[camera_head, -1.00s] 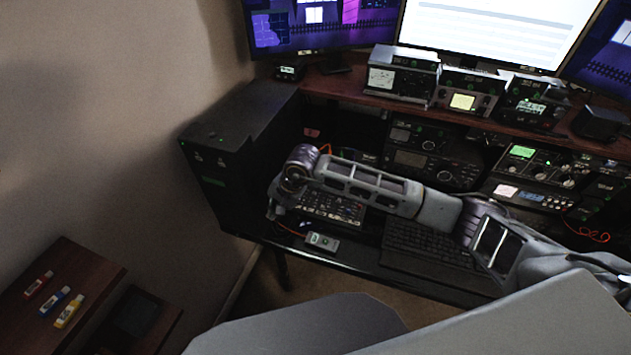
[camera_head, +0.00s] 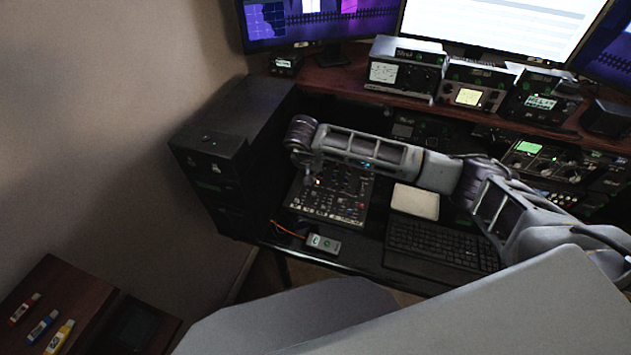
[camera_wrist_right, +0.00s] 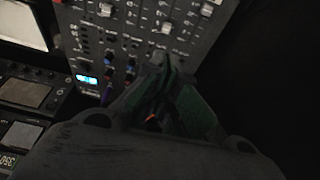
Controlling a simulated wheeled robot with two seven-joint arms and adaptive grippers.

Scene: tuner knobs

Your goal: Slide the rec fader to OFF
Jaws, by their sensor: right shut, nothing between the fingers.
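A dark mixer panel (camera_head: 343,207) with rows of knobs and faders lies on the desk under my right arm. My right gripper (camera_head: 312,176) is over its left part in the head view. In the right wrist view the panel (camera_wrist_right: 120,45) fills the top, with several white fader caps at upper right. The right gripper (camera_wrist_right: 160,62) is shut and empty, its tips close to the panel face; I cannot tell whether they touch it. The rec fader's label is too small and dark to read. My left gripper is not in view.
A keyboard (camera_head: 440,245) and a pale notepad (camera_head: 415,202) lie right of the panel. A small grey device (camera_head: 323,244) sits at the desk's front edge. A black cabinet (camera_head: 215,165) stands to the left. Radio units line the shelf (camera_head: 335,78) above.

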